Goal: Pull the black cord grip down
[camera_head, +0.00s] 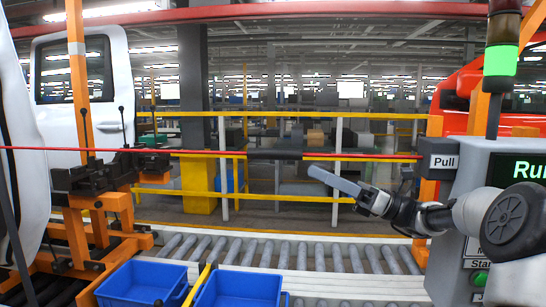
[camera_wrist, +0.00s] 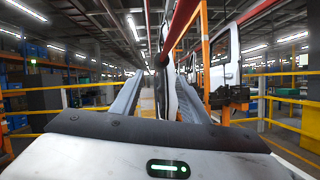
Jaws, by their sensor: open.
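The black cord grip (camera_head: 275,155) is a dark sleeve on a thin red cord (camera_head: 120,149) that runs across the line at mid height in the head view. My gripper (camera_head: 314,171) is at the right, with its grey finger pointing left and ending just below and to the right of the grip. In the wrist view my gripper (camera_wrist: 160,76) has its two fingers spread with nothing held between them. A dark rounded piece on a red line, likely the grip (camera_wrist: 161,60), shows just above and between the fingertips. I cannot tell the exact gap in depth.
A grey control box (camera_head: 465,200) with a "Pull" label and screen stands at right under a green-lit stack light (camera_head: 500,61). Blue bins (camera_head: 143,284) and a roller conveyor (camera_head: 290,250) lie below. White door panels hang at left. Yellow rails stand behind.

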